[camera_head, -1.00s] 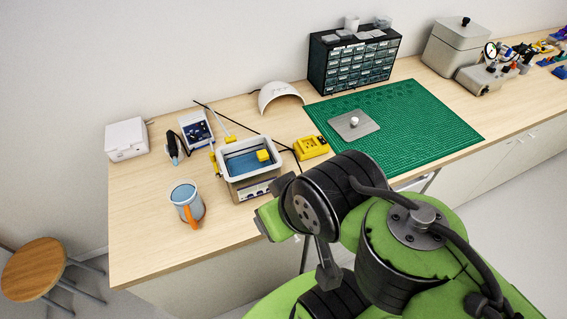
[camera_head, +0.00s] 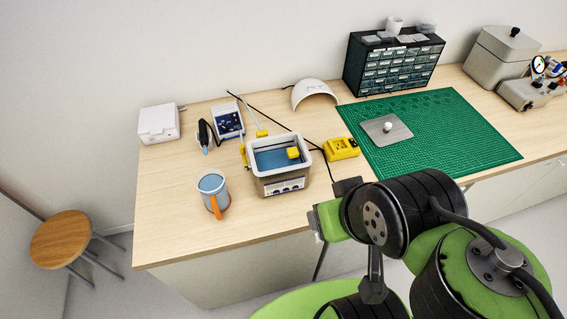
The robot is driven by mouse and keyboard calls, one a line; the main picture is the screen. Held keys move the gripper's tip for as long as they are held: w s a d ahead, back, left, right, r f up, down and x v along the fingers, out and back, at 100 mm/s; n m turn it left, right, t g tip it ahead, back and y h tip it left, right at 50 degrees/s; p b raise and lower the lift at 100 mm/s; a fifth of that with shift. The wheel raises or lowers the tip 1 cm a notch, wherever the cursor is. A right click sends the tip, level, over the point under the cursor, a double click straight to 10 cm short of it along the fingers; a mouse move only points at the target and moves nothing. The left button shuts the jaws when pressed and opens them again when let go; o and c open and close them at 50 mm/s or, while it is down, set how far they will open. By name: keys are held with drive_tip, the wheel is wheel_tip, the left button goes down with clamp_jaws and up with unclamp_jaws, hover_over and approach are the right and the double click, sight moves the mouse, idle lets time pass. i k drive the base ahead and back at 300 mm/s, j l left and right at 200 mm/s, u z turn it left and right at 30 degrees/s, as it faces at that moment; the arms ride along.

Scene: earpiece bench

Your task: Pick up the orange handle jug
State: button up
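The jug (camera_head: 212,191) stands upright near the front left of the bench. It has a pale grey-blue body, a blue inside or top, and an orange handle (camera_head: 215,207) on its front side, facing the bench's front edge. My green and black arm reaches in from the lower right, in front of the bench edge. The arm is apart from the jug, to its right. My gripper's fingers cannot be made out.
An ultrasonic bath (camera_head: 280,180) stands just right of the jug, with a yellow block in it. A yellow device (camera_head: 341,148), a green mat (camera_head: 470,150) and a drawer cabinet (camera_head: 392,70) lie further right. A stool (camera_head: 62,238) stands left of the bench. Bare wood surrounds the jug's left side.

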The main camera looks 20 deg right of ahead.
sight(210, 183)
drive_tip(key=j+u, duration=0.2)
drive_tip(key=j, duration=0.4)
drive_tip(key=i+j+u, duration=0.15)
drive_tip(key=j, duration=0.45)
drive_tip(key=j+u, duration=0.2)
drive_tip(key=j, duration=0.4)
drive_tip(key=i+l, duration=0.05)
